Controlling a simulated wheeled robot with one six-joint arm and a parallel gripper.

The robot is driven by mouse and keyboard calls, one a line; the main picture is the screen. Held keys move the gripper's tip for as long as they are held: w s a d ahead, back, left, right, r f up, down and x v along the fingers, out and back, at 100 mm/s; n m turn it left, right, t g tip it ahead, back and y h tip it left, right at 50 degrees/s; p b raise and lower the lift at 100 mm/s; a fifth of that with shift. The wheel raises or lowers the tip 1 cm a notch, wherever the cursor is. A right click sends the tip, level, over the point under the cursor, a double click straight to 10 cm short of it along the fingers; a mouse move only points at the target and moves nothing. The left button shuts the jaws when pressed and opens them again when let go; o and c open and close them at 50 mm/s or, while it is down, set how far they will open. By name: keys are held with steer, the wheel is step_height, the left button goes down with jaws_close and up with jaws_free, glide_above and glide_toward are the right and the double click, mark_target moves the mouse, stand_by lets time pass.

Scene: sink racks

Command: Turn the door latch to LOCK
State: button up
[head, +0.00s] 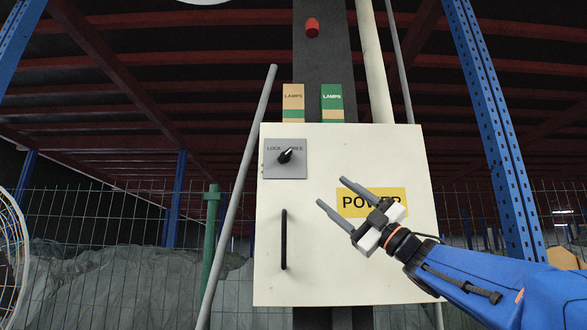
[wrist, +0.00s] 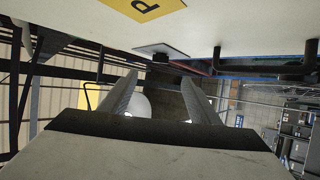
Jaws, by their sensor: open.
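The door latch (head: 286,155) is a small black knob on a grey plate (head: 299,172) marked LOCK at left and FREE at right. Its long side slants up to the right, toward FREE. The plate sits at the upper left of a white cabinet door (head: 335,275). My gripper (head: 331,191) is open and empty, right of and below the latch, apart from it, in front of the yellow POWER label (head: 395,194). In the wrist view, the latch (wrist: 160,57) shows beyond and between the open fingers (wrist: 160,75).
A black vertical handle (head: 284,240) stands out from the door below the latch; it shows at the right in the wrist view (wrist: 300,65). Two LAMPS tags (head: 293,97) (head: 332,97) are above the cabinet. A grey pipe (head: 238,190) leans along its left side.

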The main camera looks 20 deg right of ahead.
mark_target(289, 156)
steer(key=shift+n+g+y, duration=0.6)
steer(key=shift+y, duration=0.1)
steer(key=x, duration=1.7)
steer(key=shift+w+a+r, duration=0.15)
steer(key=shift+a+r, duration=0.05)
steer(key=shift+r, duration=0.15)
steer(key=c, duration=1.1)
steer(key=shift+o, duration=0.2)
steer(key=shift+d+n+g, duration=0.1)
steer(key=shift+n+g, duration=0.2)
steer(key=n+g, duration=0.2)
steer(key=g+h, duration=0.1)
steer(key=g, duration=0.1)
steer(key=shift+d+r+n, duration=0.3)
steer(key=shift+r+n, duration=0.1)
steer(key=shift+r+n+g+h, duration=0.15)
steer(key=shift+n+g+h, duration=0.3)
steer(key=shift+g+h, duration=0.1)
steer(key=shift+r+n+g+h, duration=0.15)
steer(key=shift+n+g+h, duration=0.3)
steer(key=shift+g+h, duration=0.1)
steer(key=shift+r+n+g+h, duration=0.15)
steer(key=shift+n+g+h, duration=0.2)
steer(key=shift+g, duration=0.25)
